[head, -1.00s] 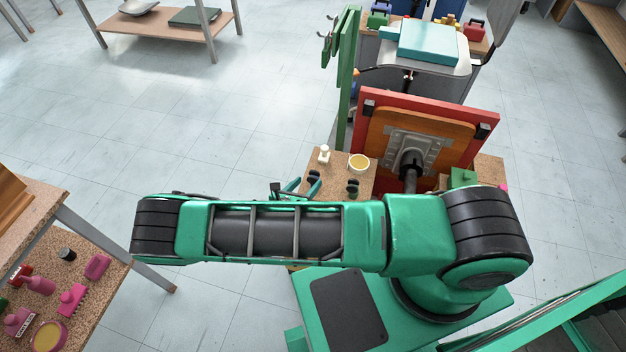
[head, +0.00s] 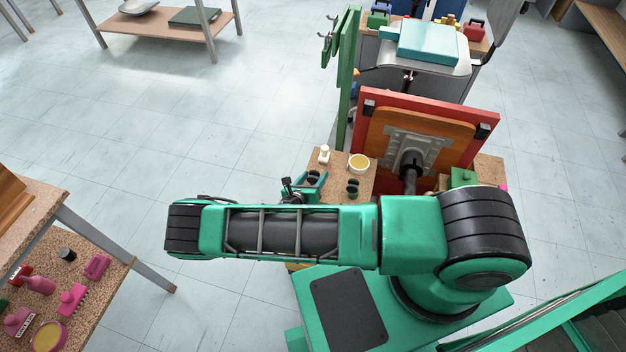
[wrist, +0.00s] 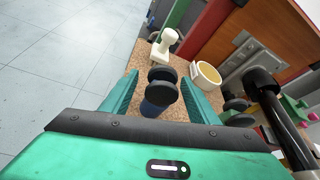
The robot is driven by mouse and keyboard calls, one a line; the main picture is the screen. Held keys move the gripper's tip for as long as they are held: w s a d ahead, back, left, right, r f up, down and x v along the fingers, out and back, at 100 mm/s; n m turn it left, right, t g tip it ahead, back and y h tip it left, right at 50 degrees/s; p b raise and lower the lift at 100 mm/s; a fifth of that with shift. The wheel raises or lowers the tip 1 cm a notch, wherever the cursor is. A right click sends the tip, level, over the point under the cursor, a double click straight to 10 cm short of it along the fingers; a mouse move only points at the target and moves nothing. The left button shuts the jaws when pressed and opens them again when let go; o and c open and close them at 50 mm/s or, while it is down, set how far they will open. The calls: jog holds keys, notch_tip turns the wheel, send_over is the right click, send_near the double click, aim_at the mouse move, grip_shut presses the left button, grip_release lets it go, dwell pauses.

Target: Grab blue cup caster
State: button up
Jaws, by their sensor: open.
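The blue cup caster (wrist: 153,106) stands on the cork-topped surface in the wrist view, with two black wheels on top and a blue cup below. My gripper (wrist: 160,77) is open, with one green finger on each side of the caster. I see a gap on each side, and the caster is not gripped.
Another black-wheeled caster (wrist: 238,108) stands to the right, close to the right finger. Beyond are a white piece (wrist: 164,43) and a cream ring-shaped roll (wrist: 206,76). The red-framed chair seat (head: 428,140) with its dark post stands to the right.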

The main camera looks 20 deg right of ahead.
jog(key=shift+x, duration=1.45)
jog(key=c, duration=1.2)
jog(key=shift+o, duration=0.2)
jog(key=shift+r, duration=0.15)
